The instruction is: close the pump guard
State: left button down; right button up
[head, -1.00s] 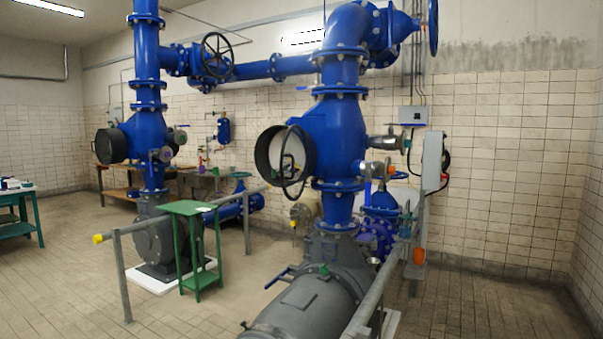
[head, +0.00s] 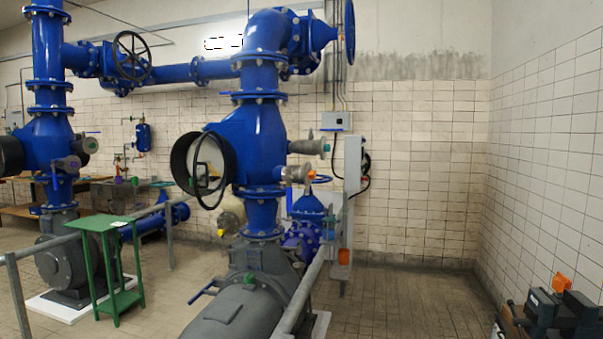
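No part is plainly recognisable as the pump guard in the head view. A large grey pump body (head: 235,315) lies at the bottom centre, below the blue vertical pipe (head: 262,135). A small blue handle (head: 203,291) sticks out at its left side, and a small green part (head: 249,279) sits on top. A round black-rimmed opening (head: 186,158) with a dark handwheel (head: 207,170) faces left on the blue pipe. Neither of my grippers is in view.
A grey rail (head: 300,297) runs along the pump's right side. A green stand (head: 105,226) is at the left beside another rail (head: 17,295). Dark vice-like equipment (head: 551,313) is at the bottom right. The tiled floor (head: 410,300) between is clear.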

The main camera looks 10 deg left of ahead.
aim_at(217, 171)
jog(key=z, duration=0.45)
jog(key=i, duration=1.75)
jog(key=u, duration=0.45)
